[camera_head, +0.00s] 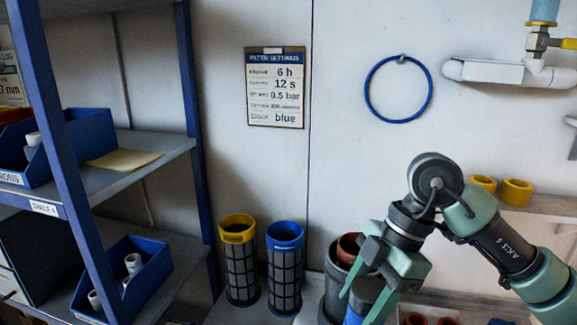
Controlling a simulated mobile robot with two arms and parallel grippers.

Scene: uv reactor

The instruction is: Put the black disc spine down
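My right gripper (362,300) comes in from the right at the bottom centre, with its green fingers pointing down. Between its fingers is a dark cylindrical piece (368,288), which looks like the black disc spine, with blue (352,317) showing below it. The fingers appear shut on it, though the frame's bottom edge cuts off its lower part. My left gripper is not in view.
A dark housing (331,292) with a red-brown ring (348,247) stands left of the gripper. Yellow-topped (240,262) and blue-topped (285,270) mesh cartridges stand by the wall. A blue-post shelf (125,155) with bins is at left. A blue ring (367,92) hangs on the wall.

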